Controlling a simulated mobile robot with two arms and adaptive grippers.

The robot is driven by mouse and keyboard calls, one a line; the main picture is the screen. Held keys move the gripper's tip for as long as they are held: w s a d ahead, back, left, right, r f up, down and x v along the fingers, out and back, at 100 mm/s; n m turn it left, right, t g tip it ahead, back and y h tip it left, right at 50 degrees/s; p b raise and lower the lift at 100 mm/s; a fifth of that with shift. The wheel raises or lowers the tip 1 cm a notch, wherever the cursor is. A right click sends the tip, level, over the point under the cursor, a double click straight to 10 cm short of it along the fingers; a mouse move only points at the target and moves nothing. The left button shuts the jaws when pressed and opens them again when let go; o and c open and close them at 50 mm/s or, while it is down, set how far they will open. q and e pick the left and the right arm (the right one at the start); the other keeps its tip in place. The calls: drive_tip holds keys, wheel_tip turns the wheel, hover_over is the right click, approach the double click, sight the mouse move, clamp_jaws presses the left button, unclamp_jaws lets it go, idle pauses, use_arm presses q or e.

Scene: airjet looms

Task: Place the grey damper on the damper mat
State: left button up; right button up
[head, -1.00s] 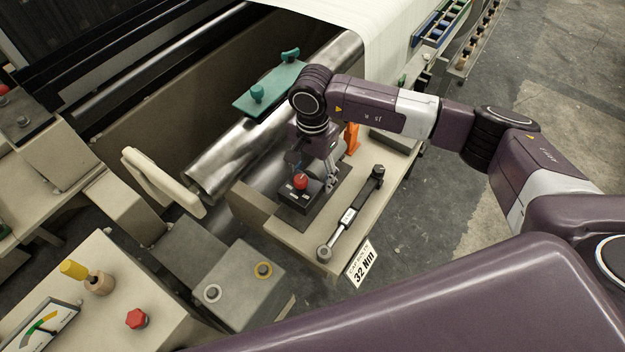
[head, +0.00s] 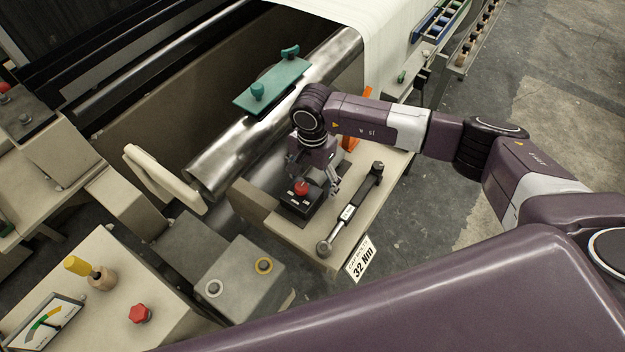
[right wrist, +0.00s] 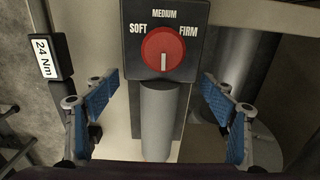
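A grey cylinder (right wrist: 160,118), which looks like the grey damper, is between my right fingers in the right wrist view, apart from both. I cannot tell whether it stands or lies. It is hidden behind my gripper in the head view. A dark strip that looks like the damper mat (right wrist: 187,98) shows beside it. My right gripper (right wrist: 160,112) is open, its blue pads on either side. In the head view my right gripper (head: 328,182) is low over the bench, beside the black dial box (head: 300,198). My left gripper is not in view.
The dial box's red knob (right wrist: 163,50) is marked soft, medium and firm. A torque wrench (head: 350,210) lies right of the gripper on the beige bench (head: 285,235). A teal plate (head: 272,85) sits on the metal roller (head: 235,150) behind. An orange part (head: 350,137) stands behind my wrist.

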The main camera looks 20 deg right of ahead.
sight(313, 177)
drive_tip(key=shift+r, duration=0.1)
drive_tip(key=shift+w+r, duration=0.1)
drive_tip(key=shift+r, duration=0.15)
wheel_tip(313, 177, up, 11)
drive_tip(key=b, duration=0.4)
drive_tip(key=shift+f, duration=0.2)
drive_tip(key=shift+r, duration=0.45)
drive_tip(key=shift+f, duration=0.1)
